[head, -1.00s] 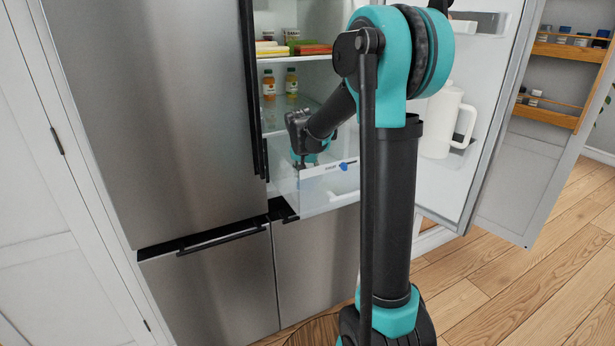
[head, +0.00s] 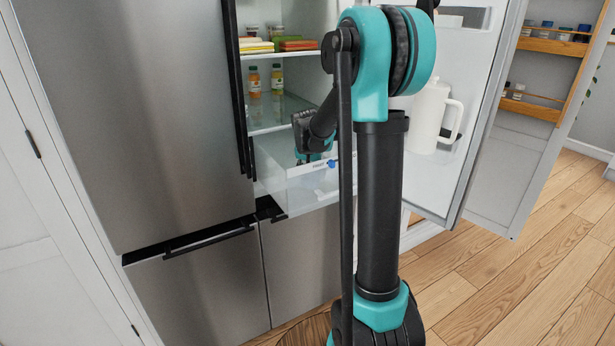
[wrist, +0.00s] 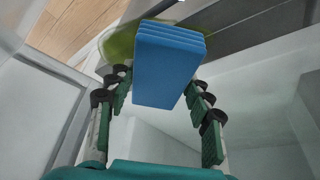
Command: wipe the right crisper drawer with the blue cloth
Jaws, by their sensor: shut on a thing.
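The clear crisper drawer (head: 290,191) is pulled out below the fridge's glass shelf in the head view. In the wrist view my gripper (wrist: 160,88) is shut on the folded blue cloth (wrist: 168,60), held between the green finger pads. Pale drawer walls lie around and below the cloth. I cannot tell whether the cloth touches the drawer.
The fridge door (head: 476,150) stands open at right, holding a white pitcher (head: 432,115). Bottles (head: 277,78) and food packs (head: 298,44) sit on shelves above the drawer. The closed steel door (head: 140,110) bounds the left. A yellow-green patch (wrist: 118,45) shows behind the cloth.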

